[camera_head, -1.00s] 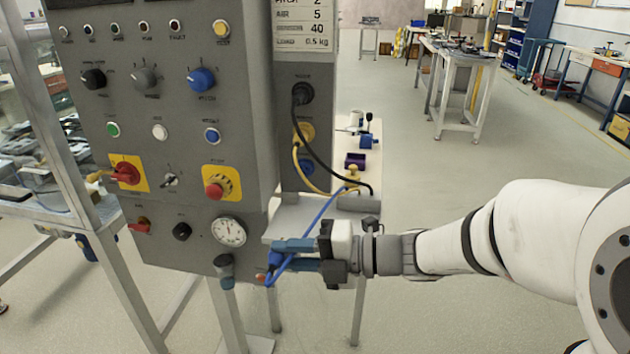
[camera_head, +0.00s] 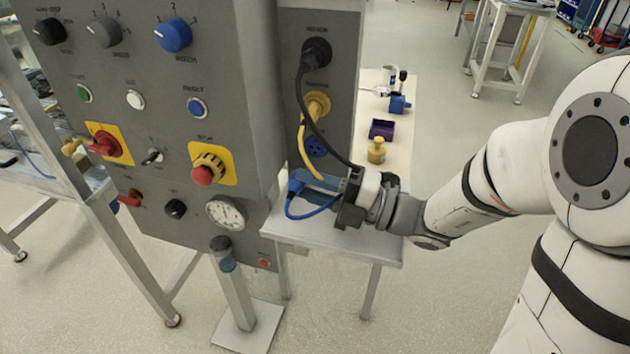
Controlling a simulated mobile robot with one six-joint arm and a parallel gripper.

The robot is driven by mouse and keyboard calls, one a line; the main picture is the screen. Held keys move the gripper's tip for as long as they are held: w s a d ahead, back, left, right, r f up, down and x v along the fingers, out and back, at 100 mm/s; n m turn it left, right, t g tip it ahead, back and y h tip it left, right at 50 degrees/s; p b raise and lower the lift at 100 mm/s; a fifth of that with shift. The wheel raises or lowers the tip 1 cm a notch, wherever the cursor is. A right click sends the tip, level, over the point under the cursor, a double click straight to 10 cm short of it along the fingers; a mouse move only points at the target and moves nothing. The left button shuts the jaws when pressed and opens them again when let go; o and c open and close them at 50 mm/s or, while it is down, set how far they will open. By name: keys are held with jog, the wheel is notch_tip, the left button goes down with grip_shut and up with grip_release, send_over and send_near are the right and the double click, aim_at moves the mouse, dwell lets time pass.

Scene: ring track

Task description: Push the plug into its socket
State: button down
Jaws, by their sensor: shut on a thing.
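The blue plug (camera_head: 297,183) with its looped blue cable (camera_head: 300,213) is between the fingers of my gripper (camera_head: 318,182). My gripper is shut on it and holds it above a small grey shelf, below the side panel's sockets. The blue socket (camera_head: 315,146) is the lowest of three on the side face of the grey cabinet and looks empty. The plug is apart from it, lower and a little to the left in the picture. The plug's front end is partly hidden by the fingers and cable.
A black plug (camera_head: 316,52) and a yellow plug (camera_head: 317,104) sit in the sockets above, their cables hanging close to my gripper. The grey shelf (camera_head: 345,240) lies underneath. A purple box (camera_head: 382,129) and a yellow knobbed piece (camera_head: 377,151) stand on the bench behind.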

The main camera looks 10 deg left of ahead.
jog(key=shift+w+d+b, duration=0.15)
jog(key=shift+w+b, duration=0.4)
jog(key=shift+w, duration=0.9)
jog(key=shift+w+d+b, duration=0.15)
jog(key=shift+w+b, duration=0.4)
jog(key=shift+w, duration=0.9)
jog(key=shift+r+p, duration=0.1)
jog(key=shift+p, duration=1.8)
jog(key=shift+w+p, duration=0.5)
jog(key=shift+w, duration=0.15)
jog(key=c, duration=1.1)
grip_release()
jog(key=shift+d, duration=0.15)
jog(key=d, duration=0.2)
jog(key=d+f, duration=0.1)
jog(key=d, duration=0.4)
jog(key=shift+s+d+f+p, duration=0.2)
jog(key=shift+s+d+p, duration=0.05)
jog(key=shift+p, duration=0.05)
